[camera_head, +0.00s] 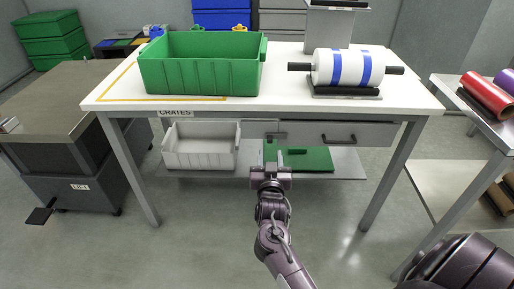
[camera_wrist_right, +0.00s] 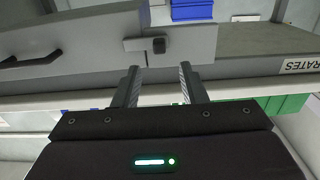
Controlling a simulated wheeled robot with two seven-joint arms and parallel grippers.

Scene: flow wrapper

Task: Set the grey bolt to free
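The grey bolt (camera_head: 276,135) is a small bar with a dark knob on the front under the table top, left of the drawer (camera_head: 340,136). In the right wrist view the bolt (camera_wrist_right: 136,44) and its black knob (camera_wrist_right: 159,45) show near the top middle, across the seam between the drawer front and the fixed grey panel (camera_wrist_right: 195,44). My right gripper (camera_head: 270,172) is below the bolt in the head view. In the wrist view its fingers (camera_wrist_right: 158,78) are apart with nothing between them, and the knob appears beyond the tips. My left gripper is not in view.
A green crate (camera_head: 200,78) and a white roll with blue bands (camera_head: 348,68) stand on the table (camera_head: 285,85). A side table with rolls (camera_head: 485,95) stands right.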

